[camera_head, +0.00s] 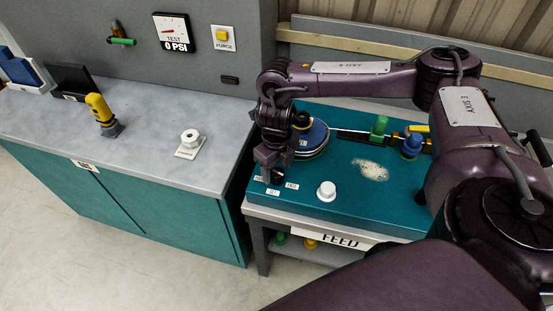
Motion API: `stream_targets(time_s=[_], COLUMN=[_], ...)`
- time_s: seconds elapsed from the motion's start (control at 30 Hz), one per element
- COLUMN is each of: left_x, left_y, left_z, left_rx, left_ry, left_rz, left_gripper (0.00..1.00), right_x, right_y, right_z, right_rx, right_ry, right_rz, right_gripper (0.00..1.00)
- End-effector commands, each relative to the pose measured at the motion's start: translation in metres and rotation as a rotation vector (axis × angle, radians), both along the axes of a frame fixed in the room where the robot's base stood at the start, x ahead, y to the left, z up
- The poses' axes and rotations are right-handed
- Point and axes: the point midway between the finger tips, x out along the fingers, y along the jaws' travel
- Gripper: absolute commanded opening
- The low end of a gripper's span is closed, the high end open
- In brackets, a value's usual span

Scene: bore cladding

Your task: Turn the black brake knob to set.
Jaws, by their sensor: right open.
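The black brake knob (279,177) is at the front left corner of the teal feed unit, mostly hidden by my gripper. Small white labels sit around it: one reading SET (272,192) in front, one (292,186) to its right, and one partly covered at its left. My right gripper (274,170) points down at the knob with its jaws open. I cannot tell whether the fingers touch the knob or which label it points to. My left gripper is not in view.
A white round knob (326,191) stands right of the brake knob. The grey counter (150,150) at left holds a yellow-handled tool (99,109) and a white hex fitting (190,140).

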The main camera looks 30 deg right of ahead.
Motion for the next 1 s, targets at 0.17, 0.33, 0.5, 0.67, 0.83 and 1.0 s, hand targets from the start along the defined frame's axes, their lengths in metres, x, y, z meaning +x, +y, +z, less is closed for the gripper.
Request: stream_targets(time_s=[0.17, 0.33, 0.5, 0.67, 0.83, 1.0], left_x=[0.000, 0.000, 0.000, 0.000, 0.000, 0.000], left_y=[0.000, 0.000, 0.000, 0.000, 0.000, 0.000], left_z=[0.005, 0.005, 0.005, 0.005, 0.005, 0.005], left_rx=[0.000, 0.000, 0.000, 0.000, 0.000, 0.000], left_ry=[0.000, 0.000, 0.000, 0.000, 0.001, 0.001], left_rz=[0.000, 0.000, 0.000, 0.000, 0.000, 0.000], left_gripper=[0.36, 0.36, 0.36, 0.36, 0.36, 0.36], right_x=[0.000, 0.000, 0.000, 0.001, 0.001, 0.001], right_y=[0.000, 0.000, 0.001, 0.001, 0.001, 0.001], right_z=[-0.019, -0.025, -0.025, -0.024, -0.024, -0.024], right_rx=[0.001, 0.001, 0.001, 0.001, 0.001, 0.001], right_ry=[0.001, -0.001, -0.001, -0.002, -0.002, -0.002], right_rz=[0.000, 0.000, 0.000, 0.000, 0.000, -0.006], right_gripper=[0.59, 0.59, 0.59, 0.38, 0.16, 0.14])
